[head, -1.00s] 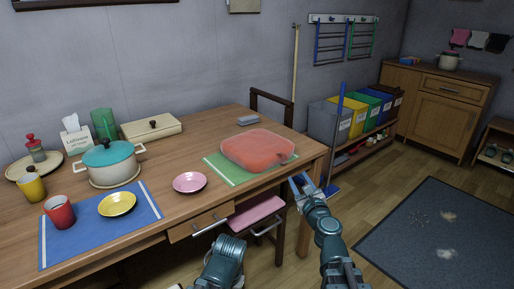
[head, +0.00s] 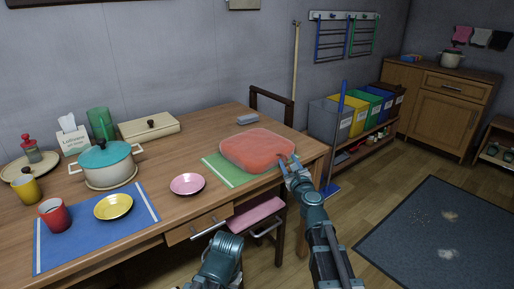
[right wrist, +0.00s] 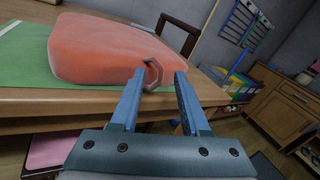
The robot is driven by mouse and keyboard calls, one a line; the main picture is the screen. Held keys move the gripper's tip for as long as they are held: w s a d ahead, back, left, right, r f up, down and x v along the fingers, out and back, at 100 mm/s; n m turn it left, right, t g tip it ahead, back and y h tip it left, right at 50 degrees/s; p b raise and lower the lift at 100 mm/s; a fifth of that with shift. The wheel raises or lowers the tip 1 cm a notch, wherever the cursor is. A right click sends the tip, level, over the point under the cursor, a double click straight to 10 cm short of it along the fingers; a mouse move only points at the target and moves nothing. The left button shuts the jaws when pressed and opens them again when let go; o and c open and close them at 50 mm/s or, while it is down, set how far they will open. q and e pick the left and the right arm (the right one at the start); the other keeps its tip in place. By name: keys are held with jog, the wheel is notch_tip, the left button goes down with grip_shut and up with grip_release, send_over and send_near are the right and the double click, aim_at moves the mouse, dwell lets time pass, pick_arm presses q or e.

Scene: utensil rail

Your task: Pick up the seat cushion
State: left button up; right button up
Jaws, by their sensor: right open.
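The seat cushion (head: 257,149) is a thick, rounded red-orange pad lying flat on a green mat (head: 222,171) at the table's right end. In the right wrist view the cushion (right wrist: 105,50) fills the upper left, with a grey angular loop (right wrist: 152,75) at its near right corner. My right gripper (head: 287,163) is at that corner. Its jaws (right wrist: 172,73) are open, with the loop at the left fingertip; whether they touch I cannot tell. My left arm shows at the bottom middle of the head view; its gripper is not in view.
The wooden table (head: 165,205) also carries a pink plate (head: 187,184), a blue mat with a yellow plate and red cup, and a teal-lidded pot (head: 107,160). Bins (head: 330,120) stand at the right.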

grip_shut()
dwell(1.4)
